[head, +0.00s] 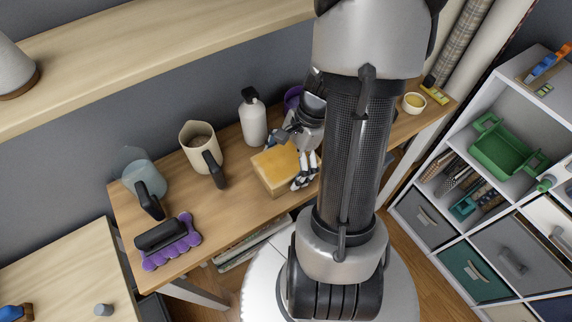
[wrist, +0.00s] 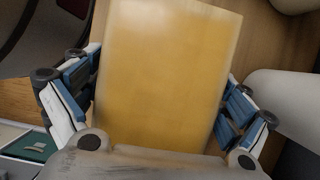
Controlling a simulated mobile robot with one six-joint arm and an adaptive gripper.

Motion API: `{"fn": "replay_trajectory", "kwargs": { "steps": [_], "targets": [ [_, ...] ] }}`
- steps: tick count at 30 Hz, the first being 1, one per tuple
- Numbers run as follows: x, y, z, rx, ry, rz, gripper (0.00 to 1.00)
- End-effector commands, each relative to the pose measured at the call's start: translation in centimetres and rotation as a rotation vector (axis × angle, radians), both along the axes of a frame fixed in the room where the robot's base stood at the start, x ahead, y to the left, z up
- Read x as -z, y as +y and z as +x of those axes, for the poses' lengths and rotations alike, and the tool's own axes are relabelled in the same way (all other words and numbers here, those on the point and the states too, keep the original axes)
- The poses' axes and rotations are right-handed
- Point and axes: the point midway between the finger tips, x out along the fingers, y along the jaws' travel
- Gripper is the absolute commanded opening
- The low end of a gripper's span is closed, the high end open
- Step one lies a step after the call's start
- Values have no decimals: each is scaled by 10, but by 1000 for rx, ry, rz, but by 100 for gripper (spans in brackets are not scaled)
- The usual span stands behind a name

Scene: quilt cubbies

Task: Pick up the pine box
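The pine box (head: 273,172) is a yellow-topped wooden block on the middle of the narrow wooden table in the head view. In the wrist view the pine box (wrist: 165,75) fills the middle of the picture. My gripper (head: 302,160) is low at the box's right end, partly hidden by my arm. In the wrist view my gripper (wrist: 162,85) has its fingers spread wide, one along each side of the box. Both pads are very close to its sides; whether they press on it I cannot tell. The box's underside is hidden.
A white bottle (head: 252,118) and a purple item (head: 292,97) stand behind the box. A cubby shelf (head: 440,260) holds a green bin (head: 505,152) at right.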

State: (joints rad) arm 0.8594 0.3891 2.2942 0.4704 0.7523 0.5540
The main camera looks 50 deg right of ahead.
Motion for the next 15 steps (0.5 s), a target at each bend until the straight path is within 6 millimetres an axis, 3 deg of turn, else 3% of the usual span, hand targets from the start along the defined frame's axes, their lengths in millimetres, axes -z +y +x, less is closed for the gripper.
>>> {"fn": "replay_trajectory", "kwargs": {
  "steps": [15],
  "targets": [
    [0, 0, 0, 0, 1, 0, 55]
  ]
}}
